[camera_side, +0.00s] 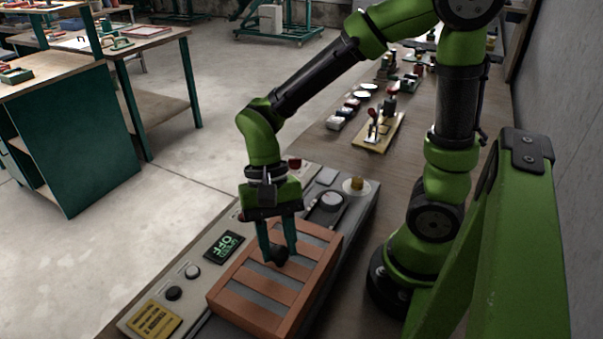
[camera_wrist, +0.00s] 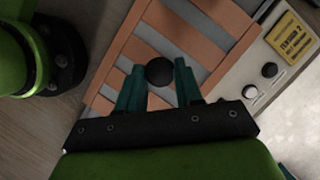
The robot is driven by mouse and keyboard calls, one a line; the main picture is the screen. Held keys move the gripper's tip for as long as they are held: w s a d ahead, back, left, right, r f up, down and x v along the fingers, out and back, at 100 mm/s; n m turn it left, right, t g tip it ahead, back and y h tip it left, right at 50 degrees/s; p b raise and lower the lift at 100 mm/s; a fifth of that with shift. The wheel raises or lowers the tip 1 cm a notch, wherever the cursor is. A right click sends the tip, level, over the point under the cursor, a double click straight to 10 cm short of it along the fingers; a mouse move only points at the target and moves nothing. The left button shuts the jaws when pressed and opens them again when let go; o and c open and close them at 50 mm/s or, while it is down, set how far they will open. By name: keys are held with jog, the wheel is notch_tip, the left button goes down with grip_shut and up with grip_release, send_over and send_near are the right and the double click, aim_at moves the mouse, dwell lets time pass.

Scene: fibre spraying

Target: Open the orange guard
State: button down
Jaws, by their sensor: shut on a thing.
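The orange guard (camera_side: 258,318) is a slatted cover lying over the middle of the grey control panel (camera_side: 218,218) in the side view. A round black knob (camera_side: 276,256) sits on the guard's top. The guard also shows in the wrist view (camera_wrist: 215,27), with the black knob (camera_wrist: 159,71) near the middle. My gripper (camera_side: 277,250) points down over the guard, its two teal fingers on either side of the knob. In the wrist view the fingertips (camera_wrist: 157,70) flank the knob, shut on it. The guard lies over the panel; what is beneath shows only as grey between slats.
A yellow knob (camera_side: 355,185) stands at the panel's far right. Other devices (camera_side: 378,130) stand farther along the bench.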

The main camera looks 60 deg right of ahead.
aim_at(264, 293)
jog(key=a, duration=0.5)
jog(key=shift+a, duration=0.25)
jog(key=c, duration=0.8)
grip_release()
jog(key=shift+o, duration=0.2)
jog(key=shift+w+d+r, duration=0.1)
jog(key=shift+r, duration=0.05)
jog(key=v, duration=1.6)
jog(key=shift+r, duration=0.3)
